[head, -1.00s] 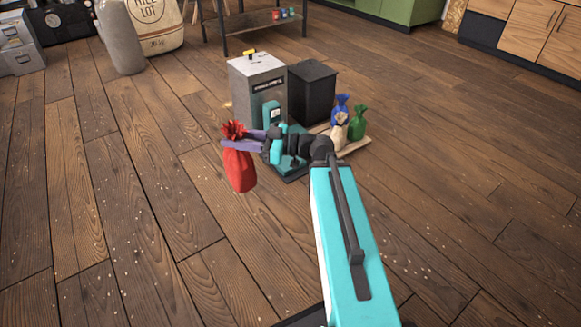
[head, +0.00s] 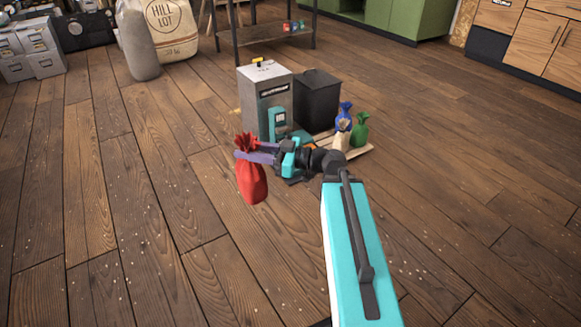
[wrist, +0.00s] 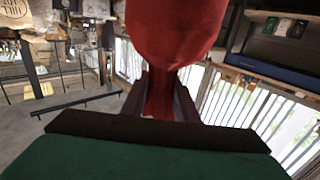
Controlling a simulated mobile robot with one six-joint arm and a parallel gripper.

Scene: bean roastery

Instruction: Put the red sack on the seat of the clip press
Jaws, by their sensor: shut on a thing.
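The red sack (head: 252,183) hangs from my gripper (head: 256,152), which is shut on its gathered neck, with the full part below the fingers. It is in the air over the wooden floor, to the left of my arm. In the wrist view the red sack (wrist: 172,40) fills the top middle between the fingers. The clip press (head: 279,119) looks to be the small teal unit in front of the grey cabinet. My wrist and gripper hide its lower part, so its seat cannot be made out.
A grey cabinet (head: 265,92) and a black bin (head: 317,98) stand behind the press. A blue sack (head: 344,115), a green sack (head: 361,129) and a pale sack (head: 341,138) stand on a wooden board (head: 358,152) to the right. The floor at left is clear.

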